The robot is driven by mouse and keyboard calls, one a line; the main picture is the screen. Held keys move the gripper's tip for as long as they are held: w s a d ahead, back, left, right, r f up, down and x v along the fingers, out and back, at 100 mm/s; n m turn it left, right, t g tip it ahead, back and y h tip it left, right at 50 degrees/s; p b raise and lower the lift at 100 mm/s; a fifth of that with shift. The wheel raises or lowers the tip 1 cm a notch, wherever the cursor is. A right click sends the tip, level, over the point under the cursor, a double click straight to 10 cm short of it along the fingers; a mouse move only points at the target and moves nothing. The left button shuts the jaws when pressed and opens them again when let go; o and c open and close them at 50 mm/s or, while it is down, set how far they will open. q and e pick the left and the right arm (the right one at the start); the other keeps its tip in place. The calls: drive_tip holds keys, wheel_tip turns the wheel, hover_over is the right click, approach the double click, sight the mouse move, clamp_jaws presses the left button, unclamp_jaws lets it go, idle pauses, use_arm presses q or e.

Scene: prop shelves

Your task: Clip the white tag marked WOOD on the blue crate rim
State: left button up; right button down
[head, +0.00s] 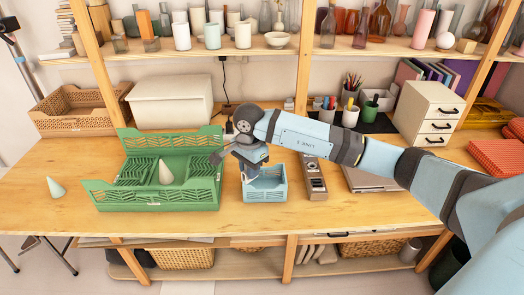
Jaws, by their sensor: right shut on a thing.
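The small light-blue crate (266,196) stands on the wooden table, just right of the green crate. My right gripper (250,176) points down at the crate's left and back part. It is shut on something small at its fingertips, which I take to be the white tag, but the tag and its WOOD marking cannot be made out. I cannot tell whether the held thing touches the rim. The hand and wrist hide part of the crate's back rim. My left gripper is not in view.
A green crate (150,200) with a raised back panel and a pale cone (166,173) inside stands close on the left. Another cone (56,188) stands at far left. A narrow grey-brown box (314,180) lies right of the blue crate. The front table strip is clear.

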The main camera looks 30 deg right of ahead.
drive_tip(key=d+m+p, duration=0.2)
drive_tip(key=d+m, duration=0.2)
drive_tip(key=m, duration=0.3)
drive_tip(key=m+b, duration=0.2)
hover_over(265, 189)
drive_tip(key=shift+w+d+f, duration=0.1)
drive_tip(key=shift+f, duration=1.75)
wheel_tip(265, 189, down, 2)
drive_tip(key=shift+b, duration=0.65)
drive_tip(key=shift+f, duration=0.25)
drive_tip(key=shift+b, duration=0.35)
drive_tip(key=shift+f, duration=0.1)
